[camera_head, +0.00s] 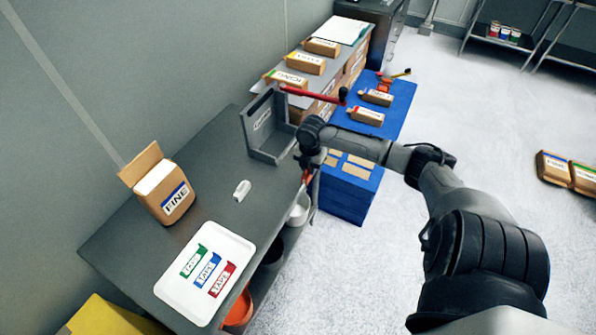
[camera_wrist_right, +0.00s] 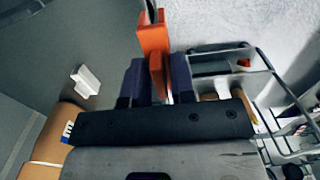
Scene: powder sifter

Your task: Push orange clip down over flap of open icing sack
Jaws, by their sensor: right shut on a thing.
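The open icing sack (camera_head: 178,207) stands on the dark counter at the left. It is brown with a blue-striped FINE label, and its flap (camera_head: 140,164) is raised above a white top. Part of the sack shows at the lower left of the right wrist view (camera_wrist_right: 43,150). My right gripper (camera_head: 307,170) is at the counter's right edge, well to the right of the sack. In the right wrist view its dark fingers (camera_wrist_right: 158,82) are shut on the orange clip (camera_wrist_right: 154,38). The clip is apart from the sack. My left gripper is not in view.
A small white object (camera_head: 242,191) lies on the counter (camera_head: 215,160) between sack and gripper. A white tray (camera_head: 238,247) with TAPE labels lies in front. A grey holder (camera_head: 268,152) stands at the back. Beyond it are a blue table (camera_head: 402,93) and a red-handled tool (camera_head: 312,95).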

